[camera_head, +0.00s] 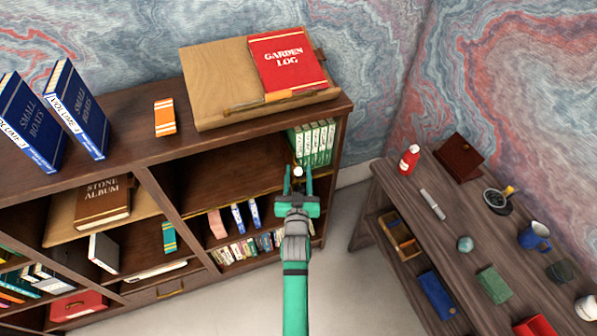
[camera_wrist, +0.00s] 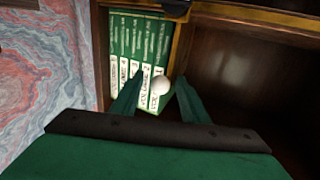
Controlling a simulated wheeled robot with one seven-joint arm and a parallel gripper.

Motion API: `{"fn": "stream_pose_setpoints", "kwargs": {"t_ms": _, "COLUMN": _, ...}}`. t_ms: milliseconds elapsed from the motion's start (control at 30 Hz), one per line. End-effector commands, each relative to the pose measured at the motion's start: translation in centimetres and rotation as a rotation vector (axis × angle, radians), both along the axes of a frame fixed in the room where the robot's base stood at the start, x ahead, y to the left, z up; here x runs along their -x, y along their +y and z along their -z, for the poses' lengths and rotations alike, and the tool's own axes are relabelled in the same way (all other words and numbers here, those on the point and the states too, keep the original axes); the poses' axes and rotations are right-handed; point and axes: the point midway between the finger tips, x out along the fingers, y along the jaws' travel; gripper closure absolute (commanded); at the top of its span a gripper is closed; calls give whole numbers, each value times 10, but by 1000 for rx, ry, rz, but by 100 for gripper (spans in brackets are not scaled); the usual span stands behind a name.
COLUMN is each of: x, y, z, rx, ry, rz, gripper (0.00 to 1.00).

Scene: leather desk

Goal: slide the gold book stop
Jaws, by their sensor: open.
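The gold book stop (camera_wrist: 182,42) shows in the wrist view as a narrow upright strip at the right side of the green books (camera_wrist: 138,45). A white round knob (camera_wrist: 160,85) sits by its lower end; I cannot tell how it is fixed. In the head view the knob (camera_head: 298,171) is at the front of the shelf, below the green books (camera_head: 312,143). My gripper (camera_head: 298,175) is open, its fingers pointing into the shelf with the knob between or just beyond their tips. In the wrist view the fingers (camera_wrist: 158,92) flank the knob; contact is unclear.
The shelf compartment (camera_head: 235,175) left of the green books is empty. A gold strip runs along its front edge. The bookcase top above holds a board with the red garden log (camera_head: 287,62). A side desk (camera_head: 400,185) with several small objects stands at the right.

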Motion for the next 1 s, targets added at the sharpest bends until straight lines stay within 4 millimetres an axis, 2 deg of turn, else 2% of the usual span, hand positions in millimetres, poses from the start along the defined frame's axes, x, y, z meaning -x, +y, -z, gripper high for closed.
{"fn": "stream_pose_setpoints", "kwargs": {"t_ms": 133, "x": -9, "y": -1, "z": 0, "rx": 1, "ry": -1, "rz": 0, "gripper": 59}}
{"fn": "stream_pose_setpoints", "kwargs": {"t_ms": 433, "x": -10, "y": -1, "z": 0, "rx": 0, "ry": 0, "rz": 0, "gripper": 59}}
{"fn": "stream_pose_setpoints", "kwargs": {"t_ms": 467, "x": -10, "y": -1, "z": 0, "rx": 0, "ry": 0, "rz": 0, "gripper": 61}}
{"fn": "stream_pose_setpoints", "kwargs": {"t_ms": 600, "x": -10, "y": -1, "z": 0, "rx": 0, "ry": 0, "rz": 0, "gripper": 95}}
{"fn": "stream_pose_setpoints", "kwargs": {"t_ms": 633, "x": -10, "y": -1, "z": 0, "rx": 0, "ry": 0, "rz": 0, "gripper": 100}}
{"fn": "stream_pose_setpoints", "kwargs": {"t_ms": 1000, "x": -6, "y": -2, "z": 0, "rx": 1, "ry": 1, "rz": 15, "gripper": 100}}
